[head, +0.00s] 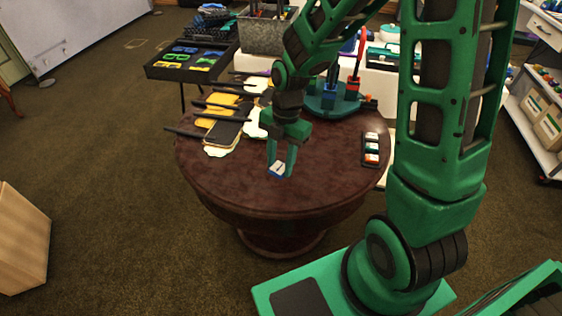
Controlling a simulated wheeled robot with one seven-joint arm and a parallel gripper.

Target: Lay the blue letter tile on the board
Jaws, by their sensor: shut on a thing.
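My gripper (279,172) is shut on a small blue and white tile (277,168) over the front middle of the round dark table (230,185). I cannot tell whether the tile touches the tabletop, and its letter is too small to read. A narrow dark board (364,150) lies near the table's right edge, to the right of my gripper and apart from it. Several small tiles with white and coloured parts, one of them orange-red, sit in a row along the board.
Dark-handled flat tools (222,131) and yellow and white pieces crowd the table's left back. A teal round stand (325,102) with upright red and blue items stands at the back. The table's front is clear. A black tray table (190,60) stands behind left.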

